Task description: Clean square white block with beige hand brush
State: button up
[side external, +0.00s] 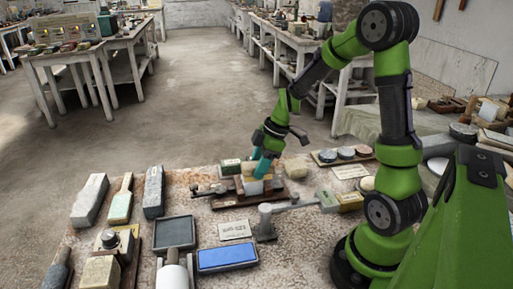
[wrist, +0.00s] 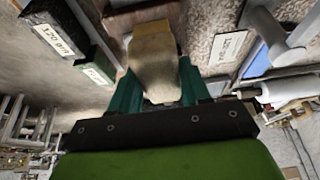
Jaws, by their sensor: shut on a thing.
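My gripper (side external: 262,168), with teal fingers, is lowered over the middle of the table. In the wrist view the gripper (wrist: 155,88) is shut on the beige hand brush (wrist: 155,72), a pale rounded body with a tan-yellow far end. In the side view the brush (side external: 251,186) shows partly below the fingers, low over a dark reddish-brown base. I cannot tell whether it touches anything there. A pale squarish block (side external: 297,167) stands just right of the gripper; I cannot tell whether it is the square white block. What lies under the brush is hidden.
A blue pad (side external: 227,257) and a dark grey tray (side external: 174,232) lie in front. Several long blocks, including a grey one (side external: 90,199), stand at left. A metal-handled tool (side external: 292,205) lies close to the right.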

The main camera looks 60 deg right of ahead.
jog(key=shift+w+r, duration=0.1)
jog(key=shift+r, duration=0.05)
jog(key=shift+r, duration=1.2)
jog(key=shift+r, duration=2)
jog(key=shift+a, duration=0.1)
